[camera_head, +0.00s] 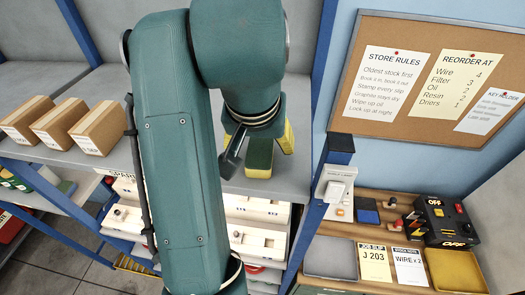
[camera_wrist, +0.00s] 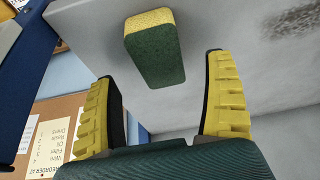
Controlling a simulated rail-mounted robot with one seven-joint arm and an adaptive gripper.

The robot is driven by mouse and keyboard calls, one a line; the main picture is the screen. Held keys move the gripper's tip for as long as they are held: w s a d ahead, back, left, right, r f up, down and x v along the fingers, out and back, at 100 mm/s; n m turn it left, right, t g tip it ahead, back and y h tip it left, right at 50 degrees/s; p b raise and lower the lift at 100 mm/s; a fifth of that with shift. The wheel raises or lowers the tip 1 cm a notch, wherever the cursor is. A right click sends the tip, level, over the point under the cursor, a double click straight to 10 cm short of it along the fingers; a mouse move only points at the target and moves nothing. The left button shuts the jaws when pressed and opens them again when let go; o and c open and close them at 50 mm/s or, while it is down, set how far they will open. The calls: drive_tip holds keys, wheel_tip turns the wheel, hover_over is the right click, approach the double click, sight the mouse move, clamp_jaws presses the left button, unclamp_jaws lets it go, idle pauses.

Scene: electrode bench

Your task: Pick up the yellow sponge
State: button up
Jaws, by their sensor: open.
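The sponge (camera_wrist: 155,52) has a large dark green face and a yellow edge. It lies on the grey shelf (camera_head: 295,180), and in the wrist view it shows ahead of my gripper (camera_wrist: 161,70). The jaws are open, with one yellow ribbed finger to each side and a gap between each finger and the sponge. The sponge's near end reaches between the fingertips in the picture; I cannot tell the depth between them. In the head view the sponge (camera_head: 259,158) shows just below my gripper (camera_head: 256,150), partly covered by it.
Several cardboard boxes (camera_head: 65,125) stand on the shelf at left. A blue post (camera_head: 318,180) borders the shelf at right. Beyond it is a bench with a grey tray (camera_head: 330,260), a yellow tray (camera_head: 457,271) and a black switch box (camera_head: 447,220). Shelf around the sponge looks clear.

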sight(260, 150)
drive_tip(key=shift+x, duration=1.95)
drive_tip(key=c, duration=0.8)
